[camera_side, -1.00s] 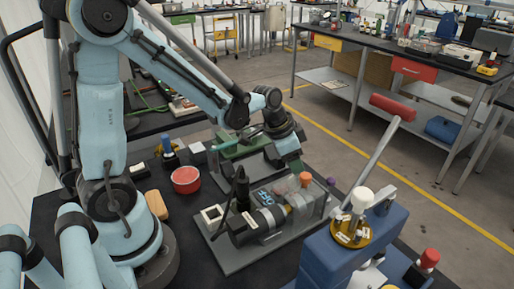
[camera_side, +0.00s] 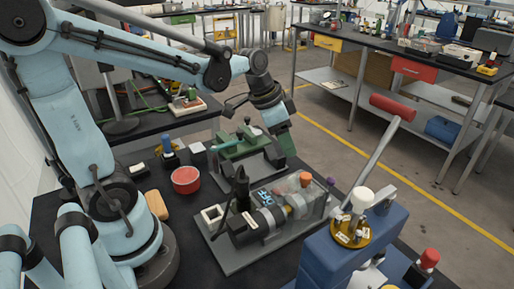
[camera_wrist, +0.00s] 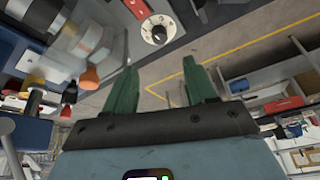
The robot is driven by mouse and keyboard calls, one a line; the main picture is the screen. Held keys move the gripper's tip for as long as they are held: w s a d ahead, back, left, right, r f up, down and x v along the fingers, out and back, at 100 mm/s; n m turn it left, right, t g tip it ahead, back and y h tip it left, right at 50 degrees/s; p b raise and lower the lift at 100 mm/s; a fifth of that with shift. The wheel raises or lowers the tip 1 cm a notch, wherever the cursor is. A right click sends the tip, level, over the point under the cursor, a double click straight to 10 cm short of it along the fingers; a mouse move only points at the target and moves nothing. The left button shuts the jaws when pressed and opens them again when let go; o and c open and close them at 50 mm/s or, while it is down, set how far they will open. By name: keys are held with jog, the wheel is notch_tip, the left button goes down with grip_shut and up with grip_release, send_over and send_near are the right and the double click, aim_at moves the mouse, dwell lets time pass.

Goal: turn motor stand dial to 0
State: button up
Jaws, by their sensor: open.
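The motor stand (camera_side: 265,220) is a grey plate carrying a motor with a brass-coloured coupling and a clear cover. An orange knob (camera_side: 305,179) stands on it. In the wrist view, a small black dial (camera_wrist: 158,33) with a white scale sits on a grey panel, near the top middle. Its pointer setting is too small to read. I cannot make out this dial in the side view. My gripper (camera_wrist: 159,66) has its two green fingers apart, with nothing between them. In the side view, my gripper (camera_side: 284,140) hangs behind the motor stand, clear of it.
A blue machine (camera_side: 345,250) with a long red-handled lever (camera_side: 392,108) stands at the front right. A green device (camera_side: 236,146) sits behind the motor stand. A red round container (camera_side: 186,180) stands to its left. Open floor lies beyond the table.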

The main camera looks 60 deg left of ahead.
jog(key=w+d+r+m+g+y, duration=0.1)
jog(key=w+d+m+g, duration=0.1)
jog(key=w+g, duration=0.25)
jog(key=f, duration=1.2)
jog(key=shift+w+a, duration=0.15)
jog(key=shift+w, duration=0.15)
jog(key=shift+c, duration=0.2)
jog(key=c, duration=1)
